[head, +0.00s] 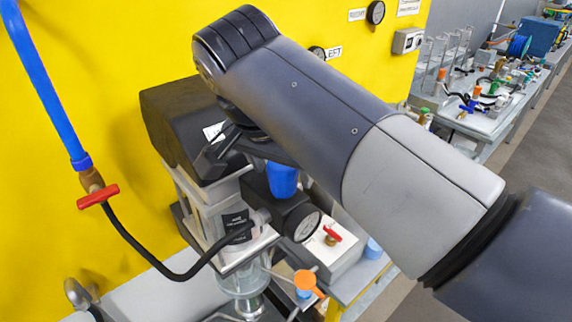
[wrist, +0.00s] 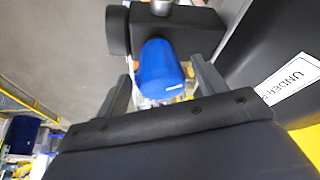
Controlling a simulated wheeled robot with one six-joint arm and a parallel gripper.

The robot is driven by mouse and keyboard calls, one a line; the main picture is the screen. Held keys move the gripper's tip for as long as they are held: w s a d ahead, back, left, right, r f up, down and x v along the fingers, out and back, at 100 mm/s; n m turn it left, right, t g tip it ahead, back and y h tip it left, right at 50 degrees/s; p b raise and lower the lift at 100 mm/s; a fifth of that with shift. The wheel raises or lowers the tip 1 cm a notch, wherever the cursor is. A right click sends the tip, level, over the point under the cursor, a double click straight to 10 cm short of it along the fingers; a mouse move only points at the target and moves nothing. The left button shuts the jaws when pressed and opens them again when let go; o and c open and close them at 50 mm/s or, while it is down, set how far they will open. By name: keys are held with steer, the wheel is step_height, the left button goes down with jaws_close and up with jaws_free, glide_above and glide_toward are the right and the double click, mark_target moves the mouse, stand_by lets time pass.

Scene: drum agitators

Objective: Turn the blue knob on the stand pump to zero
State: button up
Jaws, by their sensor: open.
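The blue knob (wrist: 162,72) is in the wrist view, a rounded blue cylinder with a short white mark on its face. It sits against a black block (wrist: 180,27). My gripper (wrist: 163,84) is open, with one finger on each side of the knob; whether either finger touches it I cannot tell. In the head view the blue knob (head: 283,180) shows below my arm, beside a black gauge body with a round dial (head: 303,222). My arm hides most of my gripper there.
A black motor housing (head: 178,125) stands left of my arm against the yellow wall (head: 110,60). A black hose (head: 150,258) runs from a red-handled valve (head: 97,195) to the stand. A labelled black surface (wrist: 280,45) is close on the right in the wrist view.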

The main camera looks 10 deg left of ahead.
steer(key=shift+x, duration=1.15)
steer(key=shift+c, duration=0.6)
steer(key=c, duration=0.8)
steer(key=shift+c, duration=0.2)
